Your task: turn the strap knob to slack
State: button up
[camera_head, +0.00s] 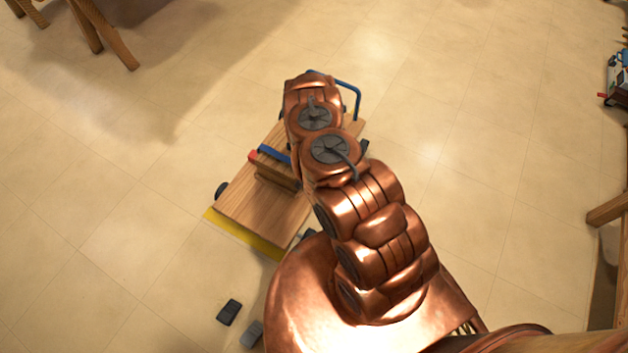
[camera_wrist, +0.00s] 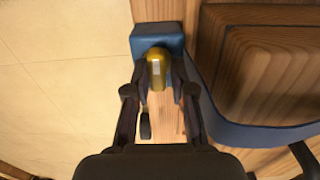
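In the wrist view a yellow knob (camera_wrist: 157,68) stands on a blue block (camera_wrist: 146,38) at the edge of a wooden surface. A blue strap (camera_wrist: 215,112) curves round a wooden block (camera_wrist: 275,70) to the right. My gripper (camera_wrist: 159,82) has one dark finger on each side of the knob. Whether the fingers press on it is unclear. In the head view my copper arm covers my gripper and the knob. A piece of blue strap (camera_head: 273,153) shows on the wooden cart (camera_head: 250,212), left of my arm.
The cart has a yellow front edge (camera_head: 240,236), a dark wheel (camera_head: 221,190) and a blue handle bar (camera_head: 352,92). Two small dark objects (camera_head: 229,312) lie on the floor near it. Wooden furniture legs (camera_head: 103,30) stand at top left. The tiled floor around is mostly clear.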

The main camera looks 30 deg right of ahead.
jog(key=o, duration=0.3)
jog(key=shift+o, duration=0.2)
jog(key=shift+r, duration=3.75)
jog(key=shift+w+r, duration=0.2)
jog(key=shift+r, duration=0.4)
jog(key=shift+s+r, duration=0.2)
jog(key=shift+r, duration=1.4)
